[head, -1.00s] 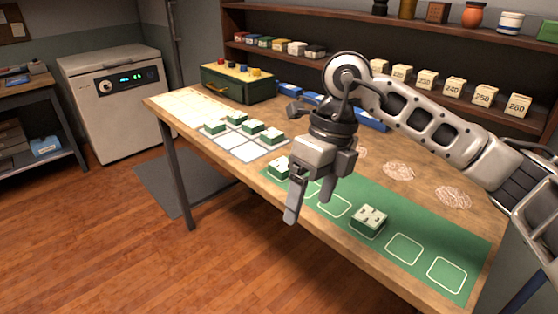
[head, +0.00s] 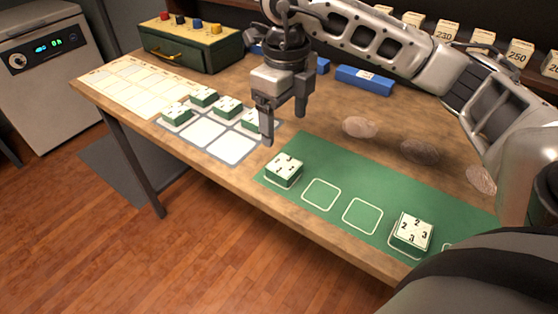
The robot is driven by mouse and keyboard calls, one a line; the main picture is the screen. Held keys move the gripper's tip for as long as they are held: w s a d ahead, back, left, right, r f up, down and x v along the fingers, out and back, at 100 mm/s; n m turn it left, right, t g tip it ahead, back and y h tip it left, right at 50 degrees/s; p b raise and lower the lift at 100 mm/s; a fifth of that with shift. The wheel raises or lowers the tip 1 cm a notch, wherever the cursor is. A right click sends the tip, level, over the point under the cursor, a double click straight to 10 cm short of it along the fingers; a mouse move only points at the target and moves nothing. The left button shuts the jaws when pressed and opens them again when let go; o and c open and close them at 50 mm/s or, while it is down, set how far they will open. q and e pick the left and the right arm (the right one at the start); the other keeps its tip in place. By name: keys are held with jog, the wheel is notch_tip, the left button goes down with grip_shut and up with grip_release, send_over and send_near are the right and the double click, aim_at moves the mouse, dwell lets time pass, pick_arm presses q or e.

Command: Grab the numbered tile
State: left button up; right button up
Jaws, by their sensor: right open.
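My right gripper (head: 284,126) is open and empty, pointing down above the table near the right end of the grey mat (head: 235,148). Several white-topped green numbered tiles are on that mat, including ones at the left (head: 176,113), the back (head: 204,97) and the middle (head: 227,107). Another tile (head: 252,121) is partly hidden behind a finger. On the green mat (head: 330,160), one tile (head: 284,169) sits at the left end, in front of the gripper. Another tile (head: 412,232) marked with 2s and 3s sits farther right. My left gripper is not in view.
A green drawer box (head: 190,44) with coloured knobs and a blue block (head: 364,80) stand at the back. Stone-like discs (head: 360,127) lie behind the green mat. Two outlined squares (head: 321,194) between its tiles are empty. A pale grid sheet (head: 130,86) lies at the left.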

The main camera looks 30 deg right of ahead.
send_over(284, 164)
jog(key=f, duration=0.6)
jog(key=shift+s+a+f, duration=0.15)
jog(key=shift+s, duration=0.1)
jog(key=shift+w+f+p, duration=0.2)
jog(key=shift+f+p, duration=0.55)
jog(key=shift+f, duration=2.15)
jog(key=c, duration=1.1)
